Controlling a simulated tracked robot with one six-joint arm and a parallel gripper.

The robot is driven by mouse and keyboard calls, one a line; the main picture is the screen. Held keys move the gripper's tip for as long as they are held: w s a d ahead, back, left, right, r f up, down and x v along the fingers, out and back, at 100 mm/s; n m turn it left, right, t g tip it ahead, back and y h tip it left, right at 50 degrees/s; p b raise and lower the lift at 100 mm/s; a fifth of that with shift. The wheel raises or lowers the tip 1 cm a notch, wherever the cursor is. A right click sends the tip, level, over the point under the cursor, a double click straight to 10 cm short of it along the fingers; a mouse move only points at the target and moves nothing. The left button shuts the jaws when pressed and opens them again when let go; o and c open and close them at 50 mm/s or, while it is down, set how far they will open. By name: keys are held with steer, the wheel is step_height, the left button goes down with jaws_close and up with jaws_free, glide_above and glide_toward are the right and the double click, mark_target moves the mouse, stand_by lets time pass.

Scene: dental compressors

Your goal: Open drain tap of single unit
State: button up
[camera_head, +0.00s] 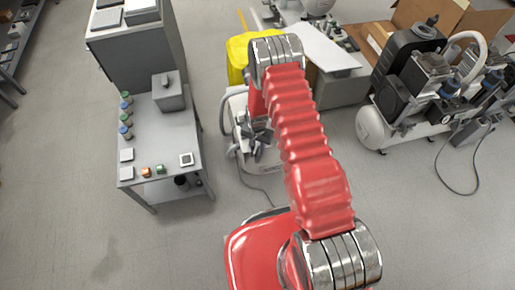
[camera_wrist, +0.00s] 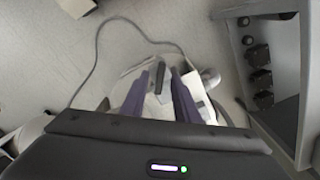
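The single unit, a white compressor (camera_head: 236,112), stands on the floor behind my arm in the camera_head view, and my arm hides much of it. In the wrist view its pale rounded body (camera_wrist: 124,92) lies beneath my gripper (camera_wrist: 161,72). My two purple-grey fingers are spread apart, with a gap between the tips. A small dark part (camera_wrist: 158,78) shows in that gap. Whether it touches a finger I cannot tell. I cannot clearly make out the drain tap. In the camera_head view my gripper is small and partly covered by my arm.
A grey cart (camera_head: 152,140) with bottles and small blocks stands left of the unit. A yellow bin (camera_head: 238,58) is behind it. A larger compressor (camera_head: 405,100) stands at right. A cable (camera_wrist: 92,62) lies on the floor. Open floor lies at front left and right.

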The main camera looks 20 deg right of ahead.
steer(key=shift+f, duration=0.25)
steer(key=shift+c, duration=0.4)
jaws_close()
